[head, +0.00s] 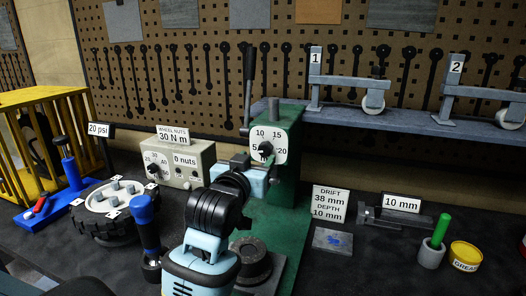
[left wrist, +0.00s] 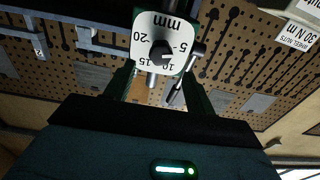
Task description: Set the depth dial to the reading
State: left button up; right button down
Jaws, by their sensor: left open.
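The depth dial (head: 269,145) is a white plate marked in mm with a black knob, on the front of a green press (head: 288,185). It also shows upside down in the left wrist view (left wrist: 164,45), with the knob (left wrist: 162,53) in its middle. I cannot surely read the pointer. A card (head: 330,204) reads "DRIFT 38 mm, DEPTH 10 mm". My left gripper (head: 254,167) is open, just below and in front of the dial, apart from the knob as far as I can tell. My right gripper is out of view.
A grey box (head: 180,163) with its own dial and a "30 N m" card stands left of the press. A wheel hub (head: 108,205) and a blue-handled tool (head: 145,225) are further left. A green-handled brush pot (head: 432,252) and grease tin (head: 465,256) stand right.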

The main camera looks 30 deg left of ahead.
aim_at(264, 150)
pick_arm(q)
jog(key=shift+x, duration=2.95)
jog(key=shift+c, duration=0.3)
jog(key=c, duration=0.9)
